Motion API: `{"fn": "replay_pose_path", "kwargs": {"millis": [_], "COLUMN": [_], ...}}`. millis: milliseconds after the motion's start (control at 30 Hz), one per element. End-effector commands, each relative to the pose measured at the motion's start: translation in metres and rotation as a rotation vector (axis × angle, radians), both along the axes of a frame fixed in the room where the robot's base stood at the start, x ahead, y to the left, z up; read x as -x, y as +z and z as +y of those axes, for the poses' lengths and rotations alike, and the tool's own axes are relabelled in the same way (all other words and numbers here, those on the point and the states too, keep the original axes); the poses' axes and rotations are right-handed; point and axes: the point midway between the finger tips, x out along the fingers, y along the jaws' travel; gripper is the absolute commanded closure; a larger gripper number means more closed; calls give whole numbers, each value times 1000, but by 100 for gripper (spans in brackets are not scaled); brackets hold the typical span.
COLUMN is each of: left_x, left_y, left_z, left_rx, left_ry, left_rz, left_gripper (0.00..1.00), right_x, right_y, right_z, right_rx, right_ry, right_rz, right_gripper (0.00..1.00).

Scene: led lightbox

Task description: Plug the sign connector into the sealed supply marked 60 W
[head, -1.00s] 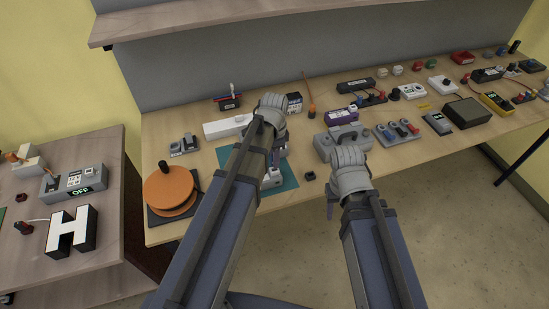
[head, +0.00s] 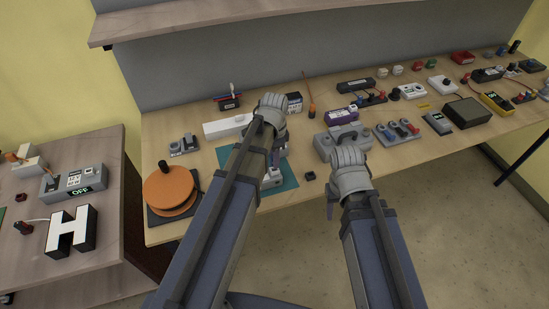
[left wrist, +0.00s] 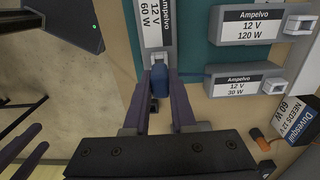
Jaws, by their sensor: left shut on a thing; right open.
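In the left wrist view my left gripper (left wrist: 160,100) is shut on a blue connector (left wrist: 160,82). The connector's front end is at the white socket (left wrist: 158,60) of the supply labelled Ampelvo 12 V 60 W (left wrist: 143,28). They look in line and touching; I cannot tell how deep the connector sits. Two other Ampelvo supplies lie to the right, 12 V 120 W (left wrist: 247,27) and 12 V 30 W (left wrist: 235,84). In the head view my left arm hides most of the supplies. My right gripper (head: 331,208) is open and empty before the bench's front edge.
A teal mat (head: 290,181) lies under the supplies. An orange reel (head: 170,190) stands at the bench's left end and a grey device (head: 325,146) near my right gripper. A letter H sign (head: 72,232) stands on the left table.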

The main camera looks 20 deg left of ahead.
Motion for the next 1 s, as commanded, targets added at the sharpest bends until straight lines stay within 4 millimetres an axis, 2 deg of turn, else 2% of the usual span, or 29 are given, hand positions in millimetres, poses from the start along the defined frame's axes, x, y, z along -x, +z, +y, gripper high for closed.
{"fn": "replay_pose_path", "kwargs": {"millis": [367,1000], "left_x": [0,0], "left_y": [-1,-16], "left_z": [0,0], "left_rx": [0,0], "left_ry": [0,0], "left_rz": [0,0], "left_gripper": [100,100], "right_x": [0,0], "right_y": [-1,-17], "right_z": [0,0], "right_rx": [0,0], "right_ry": [0,0], "right_rz": [0,0], "right_gripper": [50,50]}}
